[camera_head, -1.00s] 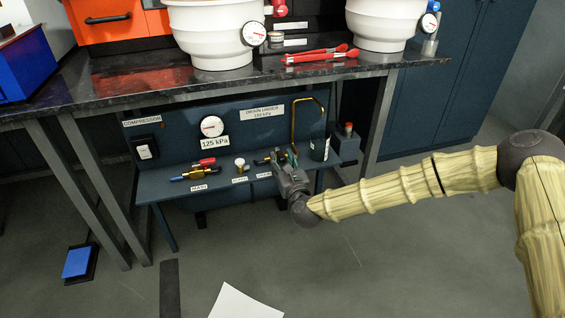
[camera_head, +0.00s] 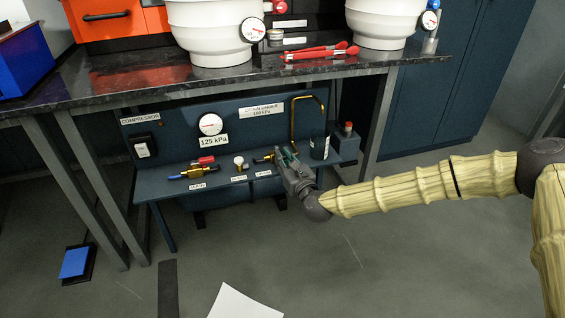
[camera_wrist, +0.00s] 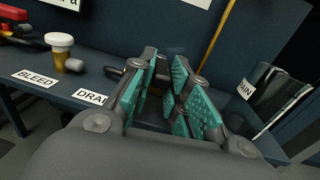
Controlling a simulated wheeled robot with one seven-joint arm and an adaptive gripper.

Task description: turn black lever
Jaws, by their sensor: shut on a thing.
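The drain valve with its black lever is at the right part of the low blue shelf; its brass body (camera_head: 265,158) shows just left of my gripper (camera_head: 287,157) in the head view. My gripper is shut on the black lever, which the fingers largely hide. In the wrist view, the teal-padded fingers of my gripper (camera_wrist: 160,92) stand at the valve, behind the partly covered DRAIN label (camera_wrist: 90,97). A dark stub (camera_wrist: 114,71) shows beside the left finger.
Left along the shelf (camera_head: 215,182) are a bleed valve with a white cap (camera_head: 239,162) and a main valve (camera_head: 192,173) with red and blue parts. A gauge (camera_head: 210,125) reads near 125 kPa. The bench overhangs above.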

